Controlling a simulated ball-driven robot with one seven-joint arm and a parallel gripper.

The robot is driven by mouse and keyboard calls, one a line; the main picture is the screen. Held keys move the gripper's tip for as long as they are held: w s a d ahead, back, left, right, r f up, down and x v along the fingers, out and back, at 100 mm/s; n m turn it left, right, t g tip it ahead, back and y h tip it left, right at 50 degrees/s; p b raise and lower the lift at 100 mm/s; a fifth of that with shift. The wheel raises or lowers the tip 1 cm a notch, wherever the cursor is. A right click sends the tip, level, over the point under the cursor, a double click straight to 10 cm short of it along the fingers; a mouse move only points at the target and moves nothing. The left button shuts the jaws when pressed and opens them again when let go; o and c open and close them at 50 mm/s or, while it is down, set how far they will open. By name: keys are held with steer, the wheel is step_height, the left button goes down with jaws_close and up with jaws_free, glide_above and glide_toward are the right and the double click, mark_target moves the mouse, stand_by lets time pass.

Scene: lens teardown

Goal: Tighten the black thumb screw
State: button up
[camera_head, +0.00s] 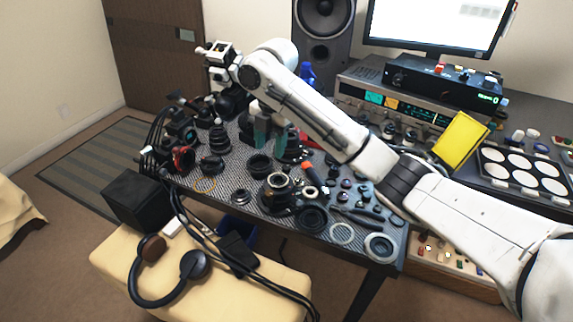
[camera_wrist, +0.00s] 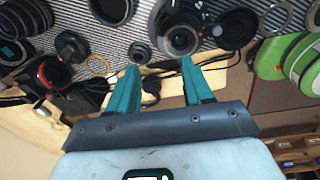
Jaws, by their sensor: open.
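My gripper (camera_head: 271,140) hangs over the back middle of the patterned work mat (camera_head: 228,190), its two teal fingers pointing down. In the wrist view my gripper (camera_wrist: 160,67) is open, with a wide gap and nothing held between the fingertips. I cannot tell for certain which part is the black thumb screw. Several small dark round parts (camera_head: 345,183) lie on the right of the mat. A lens part with a bright metal ring (camera_head: 279,181) sits at the front middle. The wrist view shows a small black ring part (camera_wrist: 140,51) and a dark round lens part (camera_wrist: 181,39) beyond the fingertips.
A stack of black lens rings (camera_head: 219,140) and a red-and-black part (camera_head: 183,157) stand at the left. Pale rings (camera_head: 380,247) lie near the front right edge. A radio receiver (camera_head: 395,112), speaker (camera_head: 325,35) and monitor (camera_head: 435,25) stand behind. Little of the mat is clear.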

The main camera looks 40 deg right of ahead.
steer(key=r, duration=0.2)
glide_above(287, 167)
steer(key=shift+n+g+h, duration=0.3)
steer(key=shift+n+h, duration=0.1)
step_height(287, 167, down, 11)
steer(key=shift+r+b, duration=0.1)
steer(key=shift+b, duration=1)
steer(key=shift+c, duration=0.2)
jaws_close()
